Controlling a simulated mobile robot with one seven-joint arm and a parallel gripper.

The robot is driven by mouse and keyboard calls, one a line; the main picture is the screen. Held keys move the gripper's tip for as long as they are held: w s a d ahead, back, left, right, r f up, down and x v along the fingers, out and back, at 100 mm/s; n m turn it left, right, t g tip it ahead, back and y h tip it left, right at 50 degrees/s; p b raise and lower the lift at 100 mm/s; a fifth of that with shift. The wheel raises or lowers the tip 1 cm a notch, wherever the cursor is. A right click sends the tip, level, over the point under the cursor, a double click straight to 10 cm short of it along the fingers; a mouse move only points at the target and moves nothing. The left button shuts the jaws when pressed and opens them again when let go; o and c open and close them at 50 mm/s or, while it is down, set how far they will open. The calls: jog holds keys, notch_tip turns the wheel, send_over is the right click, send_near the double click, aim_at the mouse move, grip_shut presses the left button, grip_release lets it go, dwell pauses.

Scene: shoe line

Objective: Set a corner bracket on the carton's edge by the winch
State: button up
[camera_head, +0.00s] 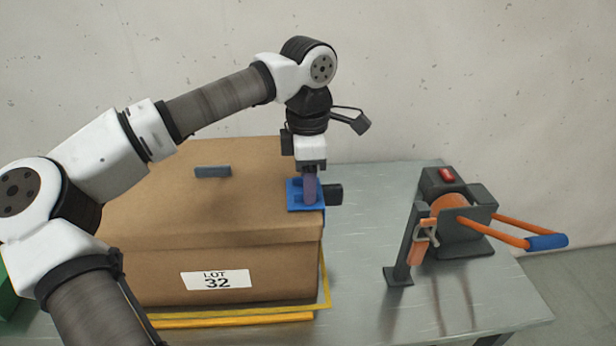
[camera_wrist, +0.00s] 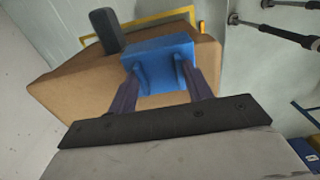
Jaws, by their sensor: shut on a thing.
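A blue corner bracket (camera_head: 293,196) is at the right top edge of the brown carton (camera_head: 150,220), the side facing the winch. My gripper (camera_head: 310,188) points down and is shut on the bracket. In the wrist view the bracket (camera_wrist: 160,50) lies between the two purple fingers of my gripper (camera_wrist: 165,76), over the carton's edge (camera_wrist: 75,80). I cannot tell whether it bears fully on the carton. The winch (camera_head: 455,215), with an orange drum and a blue-gripped handle, stands to the right on the table.
A grey bar (camera_head: 212,171) is on the carton's lid. A dark block (camera_head: 333,193) shows just right of the bracket. A yellow frame (camera_head: 240,320) runs around the carton's base. The metal table (camera_head: 365,240) is clear between carton and winch.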

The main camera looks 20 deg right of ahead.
jog(key=o, duration=1.5)
jog(key=shift+c, duration=0.2)
notch_tip(320, 180, up, 7)
jog(key=p, duration=0.5)
